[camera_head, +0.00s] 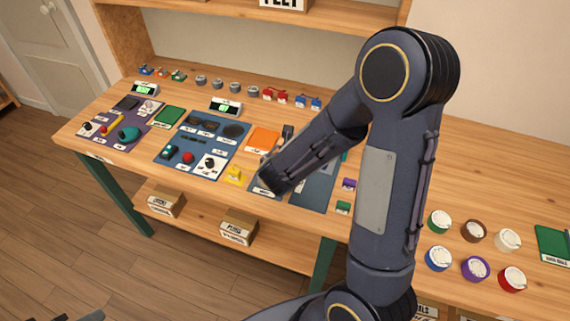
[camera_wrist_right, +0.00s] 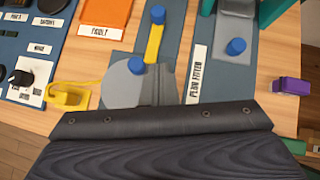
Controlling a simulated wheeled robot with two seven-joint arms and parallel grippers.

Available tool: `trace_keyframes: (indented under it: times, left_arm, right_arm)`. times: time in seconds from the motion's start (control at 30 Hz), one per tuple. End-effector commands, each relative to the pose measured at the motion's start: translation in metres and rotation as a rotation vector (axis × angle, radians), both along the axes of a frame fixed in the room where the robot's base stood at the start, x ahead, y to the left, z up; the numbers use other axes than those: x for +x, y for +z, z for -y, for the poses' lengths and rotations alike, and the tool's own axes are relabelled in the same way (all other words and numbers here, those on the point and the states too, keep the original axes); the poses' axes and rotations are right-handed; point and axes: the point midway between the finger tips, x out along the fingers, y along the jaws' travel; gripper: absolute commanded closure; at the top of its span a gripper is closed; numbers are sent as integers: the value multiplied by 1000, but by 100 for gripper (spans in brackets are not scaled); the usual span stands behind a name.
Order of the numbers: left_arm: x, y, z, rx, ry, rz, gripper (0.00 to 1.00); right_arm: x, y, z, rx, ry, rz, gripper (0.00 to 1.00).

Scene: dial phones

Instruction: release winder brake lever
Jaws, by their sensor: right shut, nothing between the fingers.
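In the right wrist view, a yellow lever (camera_wrist_right: 155,44) with a blue knob (camera_wrist_right: 158,14) at its far end stands beside a grey disc (camera_wrist_right: 122,84) that carries another blue knob (camera_wrist_right: 136,65). I cannot tell for certain which part is the winder brake lever. My right gripper (camera_wrist_right: 164,86) is shut and empty, close to the disc and the near end of the yellow lever. I cannot tell whether it touches either. In the head view, the right gripper (camera_head: 274,184) hangs over the bench's blue board, hiding much of the winder.
A third blue knob (camera_wrist_right: 236,46) sits on a grey plate at right. A yellow part (camera_wrist_right: 68,95) lies left of the disc, and a purple block (camera_wrist_right: 290,86) to the right. An orange mat (camera_head: 264,140) lies behind. Several coloured round pots (camera_head: 475,268) stand on the bench's right.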

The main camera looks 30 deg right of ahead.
Motion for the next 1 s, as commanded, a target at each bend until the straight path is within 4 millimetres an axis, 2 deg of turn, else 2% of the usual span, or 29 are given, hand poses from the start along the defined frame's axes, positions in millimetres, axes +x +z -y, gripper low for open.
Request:
trace_keyframes:
  times: [0.03, 0.23, 0.3, 0.5, 1.0]
  left_arm:
    - [0, -1, 0, 0, 0, 0, 64]
    - [0, -1, 0, 0, 0, 0, 64]
    - [0, 9, 0, 0, 0, 0, 64]
    - [0, 16, 0, 0, 0, 0, 64]
    - [0, 13, 0, 0, 0, 0, 64]
  right_arm:
    - [6, -11, 5, -1, -4, -5, 100]
    - [30, -39, 22, 1, -3, -3, 100]
    - [41, -32, 29, 2, -4, 0, 100]
    - [58, -33, 40, 0, -1, 0, 100]
    - [64, -36, 46, 2, -2, 1, 100]
